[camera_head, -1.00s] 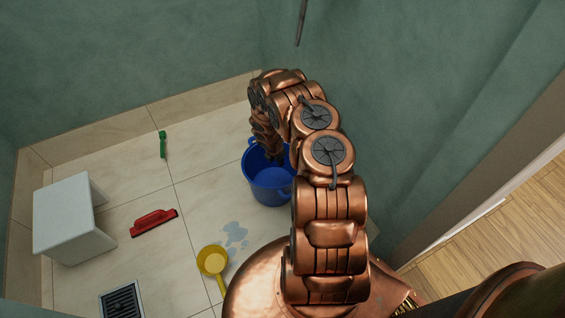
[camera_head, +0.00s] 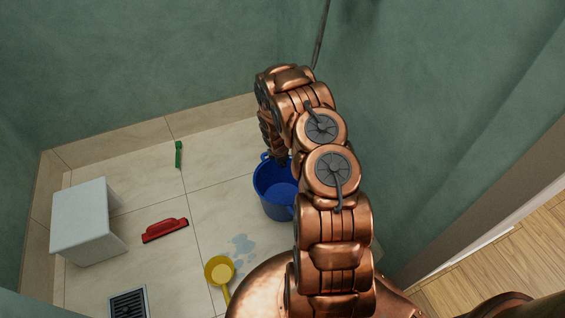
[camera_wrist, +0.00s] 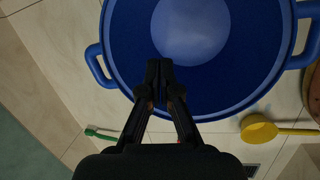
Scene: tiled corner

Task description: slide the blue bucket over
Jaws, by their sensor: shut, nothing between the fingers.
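The blue bucket (camera_head: 275,207) stands upright on the tiled floor, partly hidden behind my arm in the head view. In the wrist view its open top (camera_wrist: 122,45) fills the upper middle, with a handle lug on each side and a paler round bottom inside. My gripper (camera_wrist: 160,72) is shut and empty. Its dark fingers cross over the near rim in the wrist view, with the tips over the bucket's inside. In the head view the gripper (camera_head: 280,159) is at the bucket's back rim, mostly hidden by my arm. I cannot tell whether it touches the bucket.
A yellow dipper (camera_head: 219,270) and a wet patch (camera_head: 242,246) lie left of and nearer than the bucket. A red squeegee (camera_head: 165,230), white stool (camera_head: 84,220), green brush (camera_head: 178,154) and floor drain (camera_head: 128,304) are farther left. Green walls stand behind and right.

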